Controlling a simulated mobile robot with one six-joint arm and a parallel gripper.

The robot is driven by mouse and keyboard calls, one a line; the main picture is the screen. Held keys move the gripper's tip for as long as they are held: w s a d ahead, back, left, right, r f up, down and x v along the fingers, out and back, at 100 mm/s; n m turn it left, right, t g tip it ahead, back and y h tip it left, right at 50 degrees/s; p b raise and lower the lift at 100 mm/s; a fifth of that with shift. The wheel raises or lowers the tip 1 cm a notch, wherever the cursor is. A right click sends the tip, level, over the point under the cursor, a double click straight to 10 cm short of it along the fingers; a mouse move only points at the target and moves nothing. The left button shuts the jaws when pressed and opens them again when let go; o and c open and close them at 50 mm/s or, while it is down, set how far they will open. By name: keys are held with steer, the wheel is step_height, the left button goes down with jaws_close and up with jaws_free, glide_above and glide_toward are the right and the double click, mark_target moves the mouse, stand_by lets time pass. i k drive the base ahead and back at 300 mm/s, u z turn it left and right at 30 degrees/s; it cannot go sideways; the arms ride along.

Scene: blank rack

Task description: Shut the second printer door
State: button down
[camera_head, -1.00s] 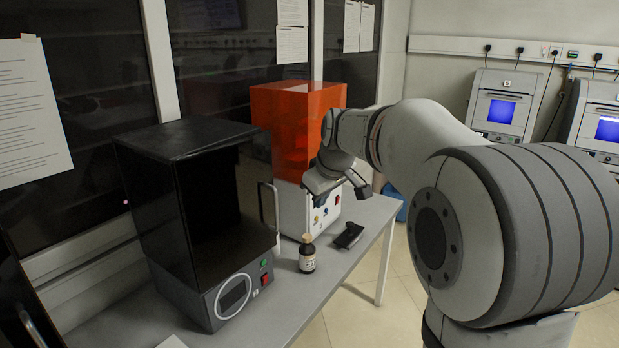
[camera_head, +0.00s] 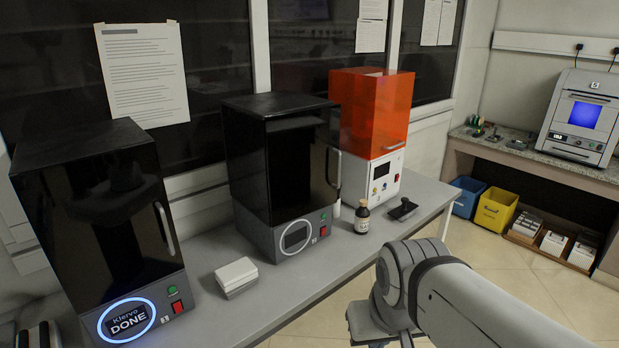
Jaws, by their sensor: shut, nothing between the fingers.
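The second printer (camera_head: 245,150), a black box in the middle of the bench, has a dark glossy door (camera_head: 300,160) with a vertical metal handle (camera_head: 335,168) at its right edge. The door stands at or close to the front frame; I cannot tell if a narrow gap is left. A green and a red button and an unlit round display show below it. My gripper (camera_head: 372,323) is at the bottom edge, right of centre, apart from the printer and in front of the bench. It is shut and empty; its fingertips are mostly hidden.
A black printer (camera_head: 50,210) with a lit DONE ring stands left, an orange-covered one (camera_head: 368,115) right. Bins (camera_head: 495,207) stand at the far right.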

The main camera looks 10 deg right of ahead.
mark_target(304, 156)
steer(key=u, duration=0.15)
steer(key=k, duration=0.6)
steer(key=z, duration=0.15)
steer(key=i, duration=0.75)
steer(key=z, duration=0.45)
steer(key=i, duration=0.9)
steer(key=u, duration=0.35)
